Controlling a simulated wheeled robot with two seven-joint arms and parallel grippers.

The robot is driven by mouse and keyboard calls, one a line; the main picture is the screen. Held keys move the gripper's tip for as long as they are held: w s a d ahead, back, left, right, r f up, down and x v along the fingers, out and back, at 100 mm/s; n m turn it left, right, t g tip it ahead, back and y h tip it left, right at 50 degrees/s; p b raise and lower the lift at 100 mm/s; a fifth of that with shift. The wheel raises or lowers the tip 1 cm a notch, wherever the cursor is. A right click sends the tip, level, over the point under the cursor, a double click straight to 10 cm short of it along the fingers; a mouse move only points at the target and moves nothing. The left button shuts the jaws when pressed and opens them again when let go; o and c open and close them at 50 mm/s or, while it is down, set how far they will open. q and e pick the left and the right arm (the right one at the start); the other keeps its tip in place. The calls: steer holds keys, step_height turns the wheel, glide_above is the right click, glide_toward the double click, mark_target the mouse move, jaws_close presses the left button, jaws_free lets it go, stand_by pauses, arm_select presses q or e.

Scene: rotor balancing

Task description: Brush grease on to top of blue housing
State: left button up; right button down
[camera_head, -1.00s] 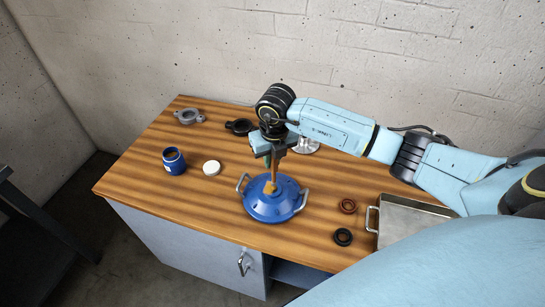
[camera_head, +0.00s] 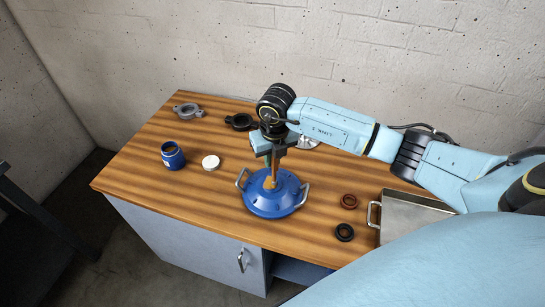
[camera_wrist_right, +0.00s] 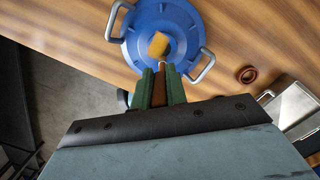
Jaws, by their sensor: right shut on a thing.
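The blue housing (camera_head: 272,203) is a round dome with a metal handle on each side, standing near the front middle of the wooden table. My right gripper (camera_head: 275,152) is above it, shut on a brush with a brown handle (camera_head: 275,168). The brush's yellow tip (camera_wrist_right: 158,44) points down at the housing's top near its centre; I cannot tell whether it touches. The gripper's green fingers (camera_wrist_right: 160,88) show in the right wrist view. An open blue jar (camera_head: 172,157) with brownish contents stands at the left. My left gripper is out of view.
A white lid (camera_head: 211,162) lies beside the jar. A grey flanged part (camera_head: 188,111) and a black one (camera_head: 239,121) lie at the back. A brown ring (camera_head: 349,201), a black ring (camera_head: 344,232) and a metal tray (camera_head: 408,222) are at the right.

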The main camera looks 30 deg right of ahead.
steer(key=shift+f+b, duration=0.35)
steer(key=shift+f, duration=0.1)
stand_by(0.4)
steer(key=shift+w+d, duration=0.15)
steer(key=shift+w+d+b, duration=0.9)
steer(key=shift+d, duration=0.15)
steer(key=shift+s+a, duration=0.15)
steer(key=shift+a, duration=0.05)
stand_by(0.4)
steer(key=shift+s+a+p, duration=0.9)
steer(key=shift+a, duration=0.15)
steer(key=shift+w+d, duration=0.2)
steer(key=shift+d, duration=0.05)
steer(key=shift+w+d+b, duration=0.85)
steer(key=shift+d+b, duration=0.1)
steer(key=shift+d, duration=0.05)
steer(key=shift+s+a, duration=0.25)
stand_by(0.6)
